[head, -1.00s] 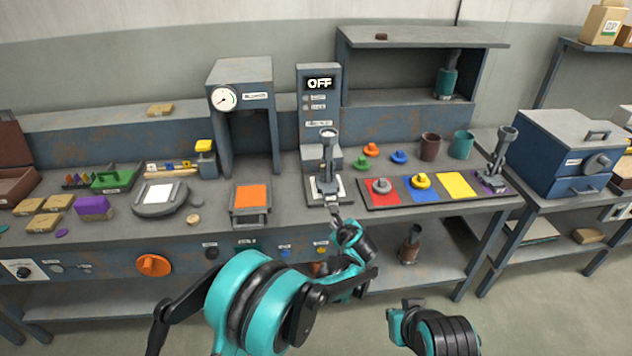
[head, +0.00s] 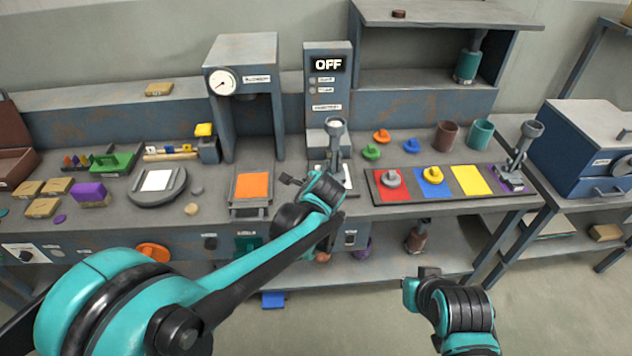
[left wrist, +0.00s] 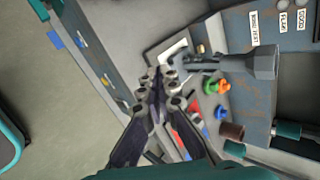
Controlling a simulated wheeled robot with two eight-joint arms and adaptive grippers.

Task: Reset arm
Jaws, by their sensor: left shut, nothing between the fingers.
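My left gripper (head: 290,181) is shut and empty. It hovers over the front part of the bench, between the orange pad (head: 253,187) and the grey funnel-topped piece (head: 335,130). In the left wrist view its closed fingers (left wrist: 157,78) point toward the white-bordered plate (left wrist: 172,50), with the grey funnel-topped piece (left wrist: 250,63) beside them. My right arm (head: 450,310) shows at the bottom right, in front of the bench; I cannot tell the state of its gripper (head: 420,278).
The heater panel (head: 328,66) reads OFF. A tray (head: 372,189) with red, blue and yellow squares lies right of the funnel-topped piece. A gauge press (head: 243,50) stands behind the orange pad. A blue drawer cabinet (head: 590,140) is at the right.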

